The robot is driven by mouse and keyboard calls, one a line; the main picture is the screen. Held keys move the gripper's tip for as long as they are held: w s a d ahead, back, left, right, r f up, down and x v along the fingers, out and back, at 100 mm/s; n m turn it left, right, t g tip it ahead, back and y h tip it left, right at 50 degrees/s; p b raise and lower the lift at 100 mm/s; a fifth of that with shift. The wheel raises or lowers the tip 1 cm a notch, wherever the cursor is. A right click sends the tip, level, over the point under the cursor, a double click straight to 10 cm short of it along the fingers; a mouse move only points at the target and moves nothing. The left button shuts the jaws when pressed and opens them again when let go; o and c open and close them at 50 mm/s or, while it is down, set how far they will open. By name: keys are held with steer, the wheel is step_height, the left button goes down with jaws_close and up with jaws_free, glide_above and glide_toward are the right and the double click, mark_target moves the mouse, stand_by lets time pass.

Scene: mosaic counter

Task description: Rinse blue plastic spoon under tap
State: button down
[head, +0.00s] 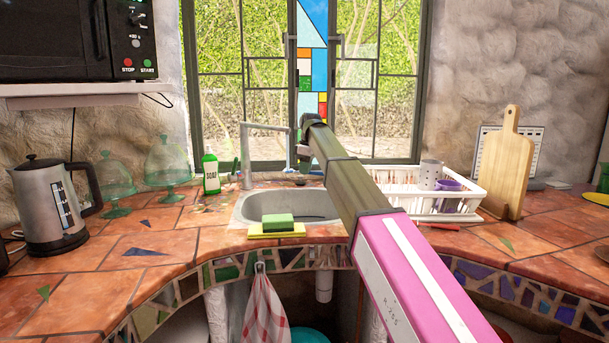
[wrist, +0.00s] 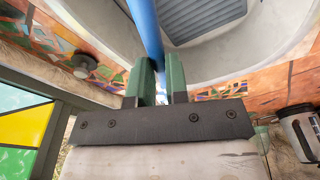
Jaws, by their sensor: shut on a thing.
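My gripper (wrist: 160,80) is shut on the blue plastic spoon (wrist: 148,32); its two green fingers stand on either side of the blue handle. The spoon runs up out of the top of the wrist view, so its far end is not seen. The sink (head: 243,208) lies beyond the spoon in the wrist view. In the head view, my gripper (head: 304,152) is above the back of the sink, close to the end of the spout of the grey tap (head: 246,160). The spoon is hard to make out there. I cannot tell whether water is running.
A yellow-green sponge (head: 277,223) lies at the sink's front edge. A green soap bottle (head: 211,174) stands left of the tap. A white dish rack (head: 474,201) is right of the sink, and a kettle (head: 48,205) is at left. The window (head: 385,110) is behind.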

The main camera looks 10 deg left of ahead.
steer(key=shift+w+d, duration=0.1)
stand_by(0.5)
steer(key=shift+s+a, duration=0.4)
steer(key=shift+a, duration=0.05)
steer(key=shift+w+d, duration=0.15)
steer(key=shift+w+d, duration=0.25)
steer(key=shift+d, duration=0.05)
steer(key=shift+s+a, duration=0.1)
stand_by(0.6)
steer(key=shift+s+a, duration=0.3)
steer(key=shift+a, duration=0.05)
